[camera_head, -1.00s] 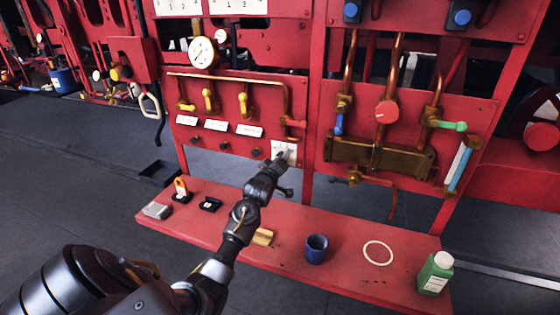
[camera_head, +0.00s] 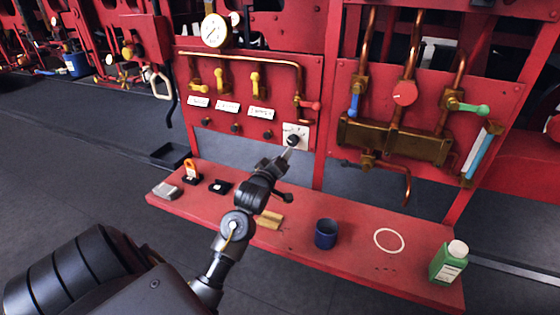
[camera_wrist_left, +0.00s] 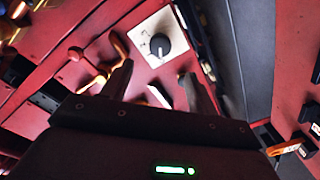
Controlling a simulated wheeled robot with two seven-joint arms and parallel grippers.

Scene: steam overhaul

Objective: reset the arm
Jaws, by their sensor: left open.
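My left arm comes in from the lower left in the head view. My left gripper (camera_head: 285,157) is just in front of a black rotary knob (camera_head: 292,140) on a pale square plate (camera_head: 303,130), at the lower right of the red valve panel. In the left wrist view the open fingers (camera_wrist_left: 155,88) point toward the knob (camera_wrist_left: 160,45), with nothing between them. The knob lies beyond the fingertips there and seems apart from them. My right gripper is not in view.
A red shelf (camera_head: 350,262) below the panel carries a blue cup (camera_head: 326,234), a white ring (camera_head: 389,241), a green bottle (camera_head: 449,262), a yellowish block (camera_head: 269,220) and an orange-and-black padlock-like item (camera_head: 190,171). Yellow-handled valves (camera_head: 225,80) and a gauge (camera_head: 216,30) are above.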

